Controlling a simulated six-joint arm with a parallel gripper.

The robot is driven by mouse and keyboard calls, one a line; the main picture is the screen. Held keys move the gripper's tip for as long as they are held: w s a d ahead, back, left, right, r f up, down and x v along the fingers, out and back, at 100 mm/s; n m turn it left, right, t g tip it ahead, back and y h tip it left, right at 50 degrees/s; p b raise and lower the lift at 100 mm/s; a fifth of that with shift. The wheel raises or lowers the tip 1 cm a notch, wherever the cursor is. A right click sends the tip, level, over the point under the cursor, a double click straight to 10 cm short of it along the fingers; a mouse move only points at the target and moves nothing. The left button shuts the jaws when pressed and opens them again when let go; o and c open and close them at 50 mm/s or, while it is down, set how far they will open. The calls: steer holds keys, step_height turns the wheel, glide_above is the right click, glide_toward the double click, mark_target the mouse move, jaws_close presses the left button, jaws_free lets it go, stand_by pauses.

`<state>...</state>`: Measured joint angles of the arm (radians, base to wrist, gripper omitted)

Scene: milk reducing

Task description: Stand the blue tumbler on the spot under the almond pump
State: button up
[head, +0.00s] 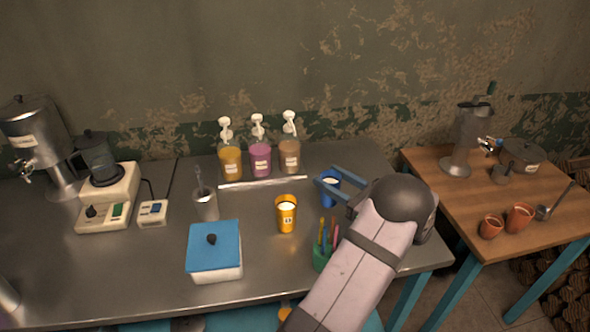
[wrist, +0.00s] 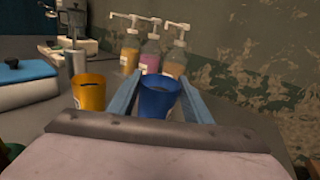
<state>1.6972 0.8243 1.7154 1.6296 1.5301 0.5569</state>
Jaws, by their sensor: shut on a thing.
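The blue tumbler (head: 327,190) is upright on the right part of the steel counter, and it also shows in the wrist view (wrist: 158,100). My gripper (head: 328,184) is shut on it, with one blue finger on each side in the wrist view (wrist: 158,92). Three pump bottles stand at the back: yellow (head: 231,162), purple (head: 260,160) and brown (head: 289,157). Their labels are too small to read, so I cannot tell which is almond. A pale strip (head: 262,183) lies in front of them. I cannot tell whether the tumbler touches the counter.
An orange tumbler (head: 286,214) stands left of the blue one. A green pen holder (head: 323,256) is near my arm. A blue-lidded box (head: 214,250) and a metal cup (head: 205,204) stand further left. The counter between the blue tumbler and the bottles looks clear.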

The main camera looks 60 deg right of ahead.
steer(key=shift+w+d+f+p, duration=0.5)
steer(key=shift+w+p, duration=0.2)
steer(key=shift+w, duration=1.6)
steer(key=shift+w+d+f+p, duration=0.4)
steer(key=shift+w+f+p, duration=0.3)
steer(key=shift+w, duration=1.55)
steer(key=shift+w+d+f+p, duration=0.5)
steer(key=shift+w+p, duration=0.2)
steer(key=shift+w, duration=1.6)
steer(key=shift+f, duration=0.1)
steer(key=shift+f, duration=0.1)
steer(key=o, duration=1.3)
